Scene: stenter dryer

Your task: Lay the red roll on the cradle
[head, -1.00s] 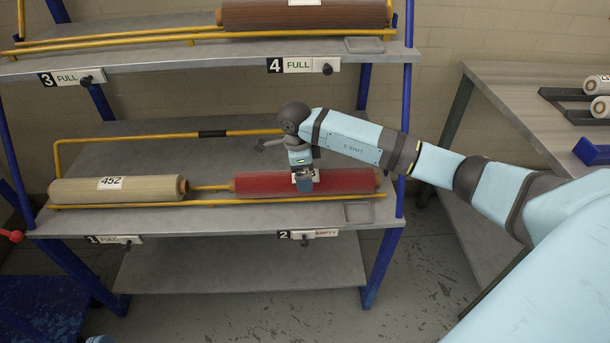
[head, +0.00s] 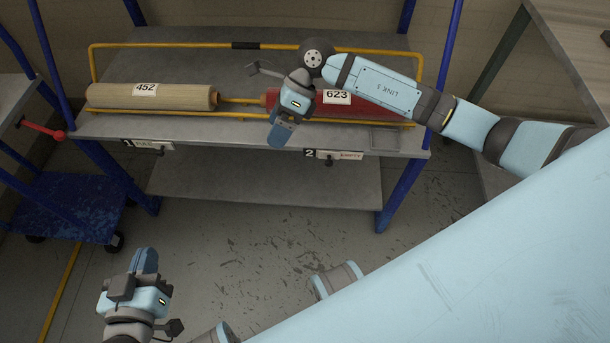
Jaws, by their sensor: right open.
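The red roll (head: 367,107) with a white 623 label lies lengthwise at position 2 on the yellow-railed cradle (head: 421,78) of the rack shelf. Its left part is partly hidden by my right gripper. My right gripper (head: 279,135) is open and empty, in front of the roll's left end near the shelf's front edge. Whether it touches anything there is hard to tell. My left gripper (head: 144,262) is low at the bottom left, over the floor and away from the rack. Its fingers are seen at an angle that hides their gap.
A beige roll (head: 180,97) labelled 452 lies at position 1, left of the red roll. A small grey tray (head: 384,139) is at the shelf's right front. A blue cart (head: 65,205) stands at left. A lower shelf (head: 265,182) is bare.

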